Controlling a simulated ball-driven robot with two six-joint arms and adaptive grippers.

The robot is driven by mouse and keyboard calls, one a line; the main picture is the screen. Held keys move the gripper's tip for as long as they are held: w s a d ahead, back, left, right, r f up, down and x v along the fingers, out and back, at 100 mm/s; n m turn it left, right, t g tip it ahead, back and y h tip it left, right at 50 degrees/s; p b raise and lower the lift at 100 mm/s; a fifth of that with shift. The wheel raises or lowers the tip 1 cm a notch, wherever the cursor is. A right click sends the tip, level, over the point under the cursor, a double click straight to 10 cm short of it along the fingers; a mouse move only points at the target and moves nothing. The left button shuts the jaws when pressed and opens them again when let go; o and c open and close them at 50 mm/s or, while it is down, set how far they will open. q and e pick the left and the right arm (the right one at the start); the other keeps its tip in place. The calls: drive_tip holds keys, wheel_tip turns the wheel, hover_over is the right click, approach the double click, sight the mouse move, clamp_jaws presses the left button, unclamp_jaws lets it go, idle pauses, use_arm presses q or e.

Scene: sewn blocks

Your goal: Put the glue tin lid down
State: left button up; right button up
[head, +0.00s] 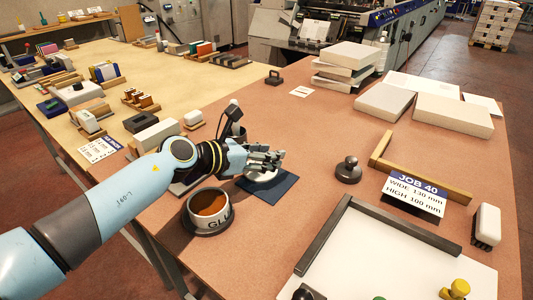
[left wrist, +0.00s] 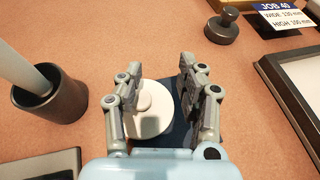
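The white glue tin lid (head: 262,178) is at the dark blue mat (head: 284,187) and appears to lie flat on it. In the left wrist view the round lid (left wrist: 150,122) has a raised pale knob and overlaps the mat's left part. My left gripper (head: 268,158) is right above the lid. In the left wrist view its fingers (left wrist: 163,92) are spread apart, with the knob between them, nearer the left finger; clear space shows on the right. The glue tin (head: 208,222) stands uncovered, brown inside, at the front left of the mat. My right gripper is not seen.
A dark cup (left wrist: 50,98) with a pale stick stands left of the gripper. A dark knobbed weight (head: 348,170), the job card (head: 414,196) and a framed white board (head: 385,262) lie to the right.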

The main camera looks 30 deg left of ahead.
use_arm(q)
drive_tip(key=shift+s+r, duration=0.15)
drive_tip(key=shift+r, duration=0.05)
drive_tip(key=v, duration=1.1)
drive_tip(key=shift+s+a+p, duration=0.15)
drive_tip(key=shift+s+p, duration=0.1)
drive_tip(key=shift+p, duration=0.1)
drive_tip(key=shift+r, duration=0.1)
